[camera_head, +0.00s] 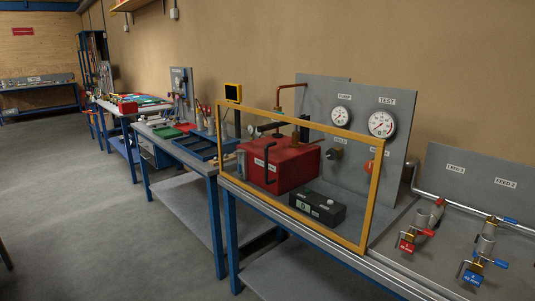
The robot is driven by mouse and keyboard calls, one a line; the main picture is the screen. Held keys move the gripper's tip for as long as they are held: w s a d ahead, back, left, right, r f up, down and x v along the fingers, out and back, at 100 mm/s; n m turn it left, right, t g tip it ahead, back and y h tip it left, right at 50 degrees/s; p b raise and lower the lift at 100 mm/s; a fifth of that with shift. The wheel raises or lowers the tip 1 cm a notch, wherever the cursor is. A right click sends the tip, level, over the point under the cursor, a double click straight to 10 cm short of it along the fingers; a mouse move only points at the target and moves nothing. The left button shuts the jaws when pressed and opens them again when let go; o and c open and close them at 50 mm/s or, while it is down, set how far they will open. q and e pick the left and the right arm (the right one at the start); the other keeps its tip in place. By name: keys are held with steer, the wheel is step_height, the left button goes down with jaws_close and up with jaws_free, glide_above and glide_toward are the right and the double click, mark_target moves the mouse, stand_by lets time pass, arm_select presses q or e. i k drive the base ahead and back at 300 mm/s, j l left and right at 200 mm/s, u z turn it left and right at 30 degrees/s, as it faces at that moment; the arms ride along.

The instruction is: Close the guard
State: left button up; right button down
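The guard (374,203) is a clear panel in a yellow frame. It stands upright along the front edge of a bench, right of the picture's middle. Behind it I see a red box (284,166) with pipes, and a black box (317,207) with a small display. The guard covers the front of both; its right end stops short of the feed valves. Neither of my grippers is in view.
A grey panel with PUMP (341,116) and TEST (382,124) gauges stands behind. Red (411,240) and blue (474,272) handled valves sit at the right. A metal rail (335,250) runs along the bench front. The floor (90,210) at left is clear.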

mark_target(380, 143)
steer(key=i+j, duration=0.15)
steer(key=i, duration=0.25)
steer(key=i+j+z, duration=0.1)
steer(key=i, duration=0.25)
steer(key=i+j, duration=0.15)
steer(key=i, duration=0.25)
steer(key=z, duration=0.05)
